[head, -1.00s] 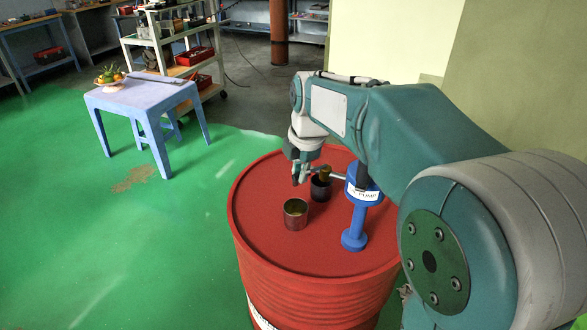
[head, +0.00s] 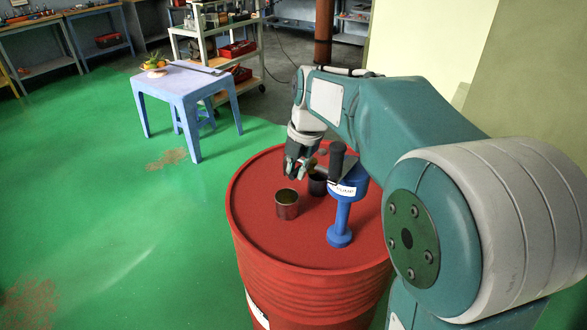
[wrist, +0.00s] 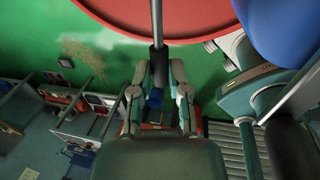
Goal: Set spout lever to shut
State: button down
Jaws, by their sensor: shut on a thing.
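The blue pump (head: 341,215) stands upright on the red drum (head: 262,225), with a dark upright cylinder (head: 337,160) at its head. My gripper (head: 299,172) is over the drum, left of the pump head. In the wrist view, a thin silver rod with a dark grip, seemingly the spout lever (wrist: 157,25), runs down between the fingers of my gripper (wrist: 159,75), which is shut on its dark end. The blue pump head fills the wrist view's top right corner (wrist: 290,25). In the head view my gripper hides most of the lever, so its setting is unclear.
An open metal cup (head: 286,208) stands on the drum below my gripper. A lilac table (head: 185,88) with fruit and a shelf cart (head: 235,52) stand farther back, across open green floor.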

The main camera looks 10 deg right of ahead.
dwell(0.4)
jog(key=c, duration=0.6)
grip_release()
jog(key=r, duration=0.4)
jog(key=s+d+r, duration=0.1)
jog(key=r, duration=0.6)
jog(key=shift+s+d+r, duration=0.25)
jog(key=shift+s+r, duration=0.05)
